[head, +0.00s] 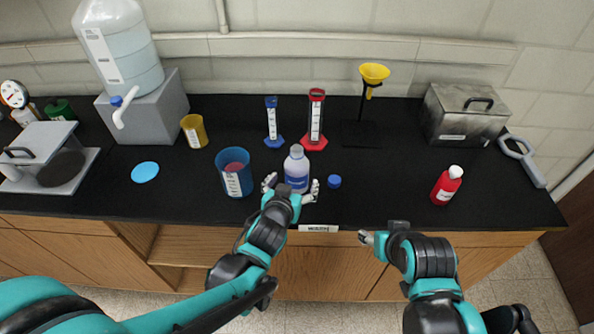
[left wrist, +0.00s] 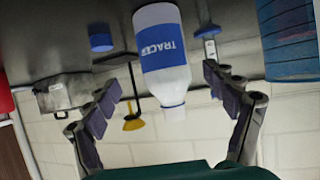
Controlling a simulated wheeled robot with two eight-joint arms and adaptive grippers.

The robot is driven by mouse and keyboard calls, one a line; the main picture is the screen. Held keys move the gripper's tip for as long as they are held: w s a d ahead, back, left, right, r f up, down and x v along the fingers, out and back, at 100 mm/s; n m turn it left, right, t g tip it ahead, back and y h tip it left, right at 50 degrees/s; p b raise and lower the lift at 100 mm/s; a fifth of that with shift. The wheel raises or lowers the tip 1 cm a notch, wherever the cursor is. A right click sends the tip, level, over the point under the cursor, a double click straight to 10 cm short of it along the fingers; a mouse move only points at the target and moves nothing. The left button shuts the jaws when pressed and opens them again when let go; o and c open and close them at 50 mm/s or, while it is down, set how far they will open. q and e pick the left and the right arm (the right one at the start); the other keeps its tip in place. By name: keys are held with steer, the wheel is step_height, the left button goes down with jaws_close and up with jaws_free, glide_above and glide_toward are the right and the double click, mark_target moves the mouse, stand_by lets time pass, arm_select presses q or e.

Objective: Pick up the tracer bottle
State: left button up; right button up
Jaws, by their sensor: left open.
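The tracer bottle (head: 297,168) is white with a blue label and stands upright near the counter's front edge. In the left wrist view, which is upside down, the bottle (left wrist: 162,50) shows its "TRACER" label between the fingers. My left gripper (head: 290,192) is open at the bottle's front, with one finger on each side. In the wrist view gaps show between the fingers (left wrist: 160,85) and the bottle. My right gripper (head: 368,238) is low in front of the counter edge; its fingers are too small to judge.
A blue cap (head: 334,181) lies just right of the bottle. A blue beaker (head: 234,172) stands to its left. Blue (head: 272,122) and red (head: 315,120) cylinders stand behind it. A red bottle (head: 446,185) is farther right. Counter between cap and red bottle is clear.

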arm_select(q)
steer(key=b+x, duration=0.1)
steer(key=x, duration=0.1)
steer(key=b+x, duration=0.1)
steer(key=x, duration=0.2)
steer(key=b+x, duration=0.1)
steer(key=x, duration=0.1)
steer(key=shift+w+a+f, duration=0.25)
steer(key=shift+w+f, duration=0.05)
steer(key=shift+f, duration=0.05)
steer(key=c, duration=1.5)
steer(key=shift+r, duration=0.15)
steer(key=shift+c, duration=0.2)
